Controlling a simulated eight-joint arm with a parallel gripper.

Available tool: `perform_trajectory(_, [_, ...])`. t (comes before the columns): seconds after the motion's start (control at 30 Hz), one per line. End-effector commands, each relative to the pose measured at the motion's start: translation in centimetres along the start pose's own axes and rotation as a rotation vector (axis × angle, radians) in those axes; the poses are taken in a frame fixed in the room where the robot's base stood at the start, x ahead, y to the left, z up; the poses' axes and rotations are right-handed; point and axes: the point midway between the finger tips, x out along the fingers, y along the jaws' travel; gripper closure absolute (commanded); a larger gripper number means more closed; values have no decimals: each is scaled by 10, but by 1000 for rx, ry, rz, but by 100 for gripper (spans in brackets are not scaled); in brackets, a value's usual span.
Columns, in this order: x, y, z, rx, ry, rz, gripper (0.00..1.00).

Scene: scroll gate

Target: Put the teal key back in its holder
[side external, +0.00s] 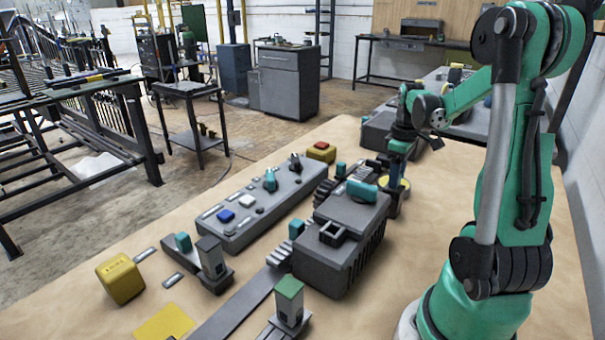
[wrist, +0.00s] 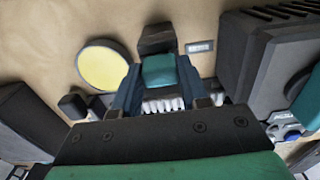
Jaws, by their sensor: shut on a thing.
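My gripper (wrist: 158,88) is shut on a teal block, which I take as the teal key (wrist: 158,70), held between its two dark blue fingers in the wrist view. A dark block (wrist: 157,39) shows just beyond the key; I cannot tell whether it is the holder or whether the two touch. In the side view my gripper (side external: 397,182) points down, low over the far right of the table, just right of the grey box. There the key is mostly hidden by the fingers.
A pale yellow disc (wrist: 103,67) lies close left of the fingers. A large grey ribbed box (side external: 340,235) with a teal cylinder (side external: 362,190) stands beside the gripper. A grey button panel (side external: 245,207) lies farther left.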

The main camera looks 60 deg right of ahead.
Motion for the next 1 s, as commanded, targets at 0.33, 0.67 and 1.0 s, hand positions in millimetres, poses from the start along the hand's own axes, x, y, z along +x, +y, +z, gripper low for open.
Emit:
perform_trajectory(0.33, [1, 0, 0, 0, 0, 0, 59])
perform_trajectory(0.67, [1, 0, 0, 0, 0, 0, 25])
perform_trajectory(1.0, [0, 0, 0, 0, 0, 0, 0])
